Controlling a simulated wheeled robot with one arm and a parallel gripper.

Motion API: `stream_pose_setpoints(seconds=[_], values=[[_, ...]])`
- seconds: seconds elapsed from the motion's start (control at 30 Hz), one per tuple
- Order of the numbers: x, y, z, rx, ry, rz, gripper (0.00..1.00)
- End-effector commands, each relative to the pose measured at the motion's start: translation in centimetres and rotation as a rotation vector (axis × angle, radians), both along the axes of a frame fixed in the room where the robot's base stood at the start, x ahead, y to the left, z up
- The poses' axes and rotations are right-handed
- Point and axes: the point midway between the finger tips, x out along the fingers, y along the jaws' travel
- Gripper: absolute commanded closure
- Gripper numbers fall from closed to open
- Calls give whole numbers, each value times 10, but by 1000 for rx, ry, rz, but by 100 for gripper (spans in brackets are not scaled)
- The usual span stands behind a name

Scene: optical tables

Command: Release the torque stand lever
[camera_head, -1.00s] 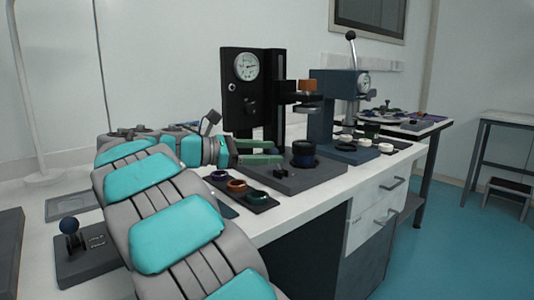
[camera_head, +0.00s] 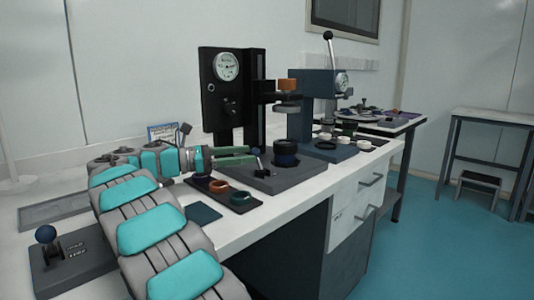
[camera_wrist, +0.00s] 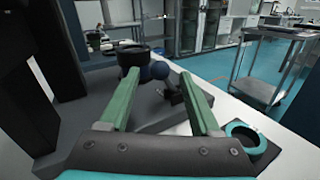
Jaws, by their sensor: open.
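The torque stand (camera_head: 211,110) is a black column with a round dial and a grey base plate (camera_head: 285,181). A dark blue cylinder (camera_head: 286,153) with a black top stands on the base. A short lever with a dark blue ball knob (camera_head: 256,151) is in front of it; the knob also shows in the wrist view (camera_wrist: 160,70), with its dark pivot (camera_wrist: 171,96) below. My gripper (camera_wrist: 158,76) has green fingers, open and empty. In the wrist view the knob appears between the fingertips, farther off; contact cannot be told. In the head view the fingers (camera_head: 248,155) point at the lever.
A dark tray with several coloured rings (camera_head: 241,202) lies in front of the base. A box with a blue-knobbed stick (camera_head: 46,234) is at left. A blue press (camera_head: 314,105) with a raised handle stands behind right. The bench's front edge is close.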

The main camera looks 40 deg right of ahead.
Motion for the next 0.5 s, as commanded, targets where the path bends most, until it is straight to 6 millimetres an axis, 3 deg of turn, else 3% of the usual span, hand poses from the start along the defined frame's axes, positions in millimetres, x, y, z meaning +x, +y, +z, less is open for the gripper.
stream_pose_setpoints(seconds=[0.5], values=[[-27,-61,-1,2,0,1,36]])
